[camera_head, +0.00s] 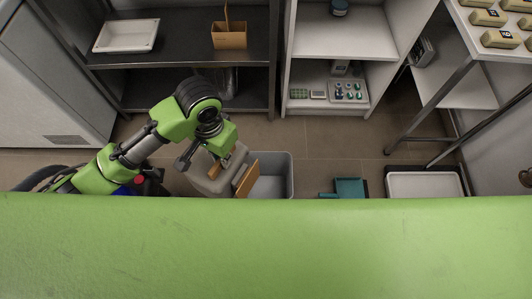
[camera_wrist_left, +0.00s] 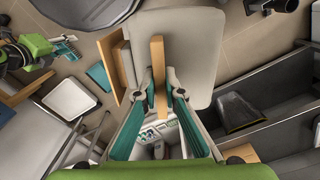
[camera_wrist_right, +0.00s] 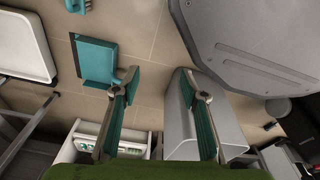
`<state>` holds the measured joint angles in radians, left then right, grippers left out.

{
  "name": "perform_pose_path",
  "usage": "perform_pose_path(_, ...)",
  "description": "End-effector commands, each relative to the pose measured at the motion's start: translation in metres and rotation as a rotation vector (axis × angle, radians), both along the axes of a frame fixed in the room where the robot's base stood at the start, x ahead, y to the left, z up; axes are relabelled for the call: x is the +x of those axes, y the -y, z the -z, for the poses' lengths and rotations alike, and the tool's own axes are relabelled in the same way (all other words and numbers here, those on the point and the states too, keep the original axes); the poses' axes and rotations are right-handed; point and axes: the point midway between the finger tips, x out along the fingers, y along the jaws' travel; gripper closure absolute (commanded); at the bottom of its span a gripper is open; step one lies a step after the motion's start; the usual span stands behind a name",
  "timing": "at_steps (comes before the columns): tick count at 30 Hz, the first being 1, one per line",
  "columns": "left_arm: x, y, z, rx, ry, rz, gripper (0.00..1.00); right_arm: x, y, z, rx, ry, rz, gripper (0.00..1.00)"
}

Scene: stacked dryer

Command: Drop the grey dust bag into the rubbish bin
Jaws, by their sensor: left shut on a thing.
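The grey dust bag (camera_head: 203,181) is a bulky soft-edged block with tan card parts; it hangs below my left gripper (camera_head: 216,160). In the left wrist view my left gripper (camera_wrist_left: 159,88) is shut on a tan strip of the bag (camera_wrist_left: 192,40). The rubbish bin (camera_head: 284,176) is a grey open box just right of the bag. A tan panel overlaps the bin's left side in the head view; whether the bag is over the opening is unclear. My right gripper (camera_wrist_right: 158,85) is open and empty.
A teal dustpan (camera_head: 350,188) and a white tray (camera_head: 425,184) lie on the floor to the right of the bin. Shelves (camera_head: 340,40) stand behind, with a cardboard box (camera_head: 229,38) on the dark one. A metal-legged table stands at the right.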

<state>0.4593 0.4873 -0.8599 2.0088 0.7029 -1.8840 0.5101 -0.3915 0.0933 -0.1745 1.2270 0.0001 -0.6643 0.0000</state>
Motion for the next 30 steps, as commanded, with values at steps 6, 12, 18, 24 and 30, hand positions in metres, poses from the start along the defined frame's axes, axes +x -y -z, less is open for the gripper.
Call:
perform_pose_path(6, 0.022, 0.035, 0.044, 0.001, 0.007, 0.255, 1.00, 0.046, -0.007, -0.037, 0.005, 0.042, 0.008, 0.60)
perform_pose_path(12, 0.040, 0.063, 0.077, 0.001, 0.009, 0.488, 1.00, 0.071, -0.010, -0.085, 0.009, 0.073, 0.014, 0.60)
perform_pose_path(18, 0.054, 0.082, 0.098, 0.002, 0.010, 0.668, 1.00, 0.080, -0.010, -0.126, 0.010, 0.094, 0.019, 0.60)
perform_pose_path(24, 0.065, 0.095, 0.114, 0.003, 0.013, 0.799, 1.00, 0.081, -0.009, -0.153, 0.010, 0.111, 0.021, 0.60)
perform_pose_path(30, 0.078, 0.108, 0.133, 0.004, 0.016, 0.937, 1.00, 0.079, -0.009, -0.166, 0.011, 0.121, 0.023, 0.60)
